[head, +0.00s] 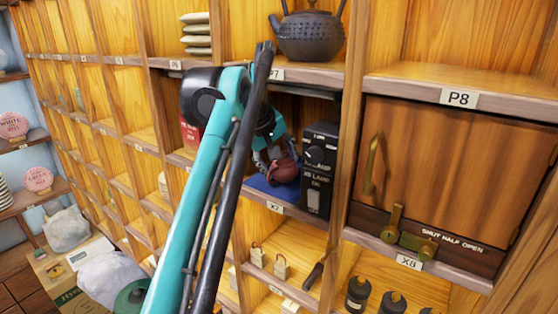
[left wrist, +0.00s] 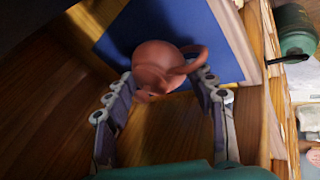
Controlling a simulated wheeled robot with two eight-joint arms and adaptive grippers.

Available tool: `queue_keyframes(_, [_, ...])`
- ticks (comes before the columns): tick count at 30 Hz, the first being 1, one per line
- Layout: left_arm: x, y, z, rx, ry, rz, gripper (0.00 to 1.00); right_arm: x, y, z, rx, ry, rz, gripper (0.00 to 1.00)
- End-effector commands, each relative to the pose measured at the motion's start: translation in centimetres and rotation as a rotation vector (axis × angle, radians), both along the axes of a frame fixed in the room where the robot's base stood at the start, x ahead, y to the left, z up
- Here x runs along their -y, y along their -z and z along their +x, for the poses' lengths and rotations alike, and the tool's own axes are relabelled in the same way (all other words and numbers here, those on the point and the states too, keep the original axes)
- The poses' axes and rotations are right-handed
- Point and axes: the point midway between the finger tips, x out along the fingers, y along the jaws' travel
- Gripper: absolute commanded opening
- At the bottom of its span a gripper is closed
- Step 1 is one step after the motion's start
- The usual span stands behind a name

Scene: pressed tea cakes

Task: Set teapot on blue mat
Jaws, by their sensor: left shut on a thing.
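A small reddish-brown teapot (head: 284,172) is inside the shelf compartment marked X7. It also shows in the left wrist view (left wrist: 157,64), with its looped handle towards the right. My left gripper (head: 273,158) reaches into this compartment and is shut on the teapot, with a finger on either side of it in the left wrist view (left wrist: 163,88). The blue mat (head: 260,186) lies on the compartment floor, under or just behind the teapot; it fills the upper middle of the left wrist view (left wrist: 221,42). I cannot tell whether the teapot touches the mat. My right gripper is not in view.
A black control box (head: 319,160) with a knob stands right beside the teapot. A red box (head: 190,133) is on the left. A dark iron teapot (head: 308,36) sits on the shelf above. A closed wooden door (head: 440,165) is at the right.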

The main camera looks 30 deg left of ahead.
Motion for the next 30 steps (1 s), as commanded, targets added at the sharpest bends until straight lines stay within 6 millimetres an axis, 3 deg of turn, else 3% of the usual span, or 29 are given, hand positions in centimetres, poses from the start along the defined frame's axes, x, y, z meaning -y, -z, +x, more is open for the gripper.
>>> queue_keyframes(6, [0.0, 0.4, 0.0, 0.000, 0.000, 0.000, 0.11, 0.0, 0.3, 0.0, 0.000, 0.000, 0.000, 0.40])
queue_keyframes(7, [0.0, 0.3, 0.0, 0.000, 0.000, 0.000, 0.62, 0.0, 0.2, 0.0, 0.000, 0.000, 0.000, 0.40])
queue_keyframes(9, [0.0, 0.3, 0.0, 0.000, 0.000, 0.000, 0.75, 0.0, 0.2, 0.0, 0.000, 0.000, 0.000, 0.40])
queue_keyframes(22, [0.0, -0.7, -0.4, 0.000, 0.000, 0.000, 0.75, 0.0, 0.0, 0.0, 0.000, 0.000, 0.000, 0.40])
queue_keyframes(30, [0.1, -5.4, -3.5, 0.000, -0.002, -0.001, 0.75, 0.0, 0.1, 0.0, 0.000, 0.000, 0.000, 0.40])
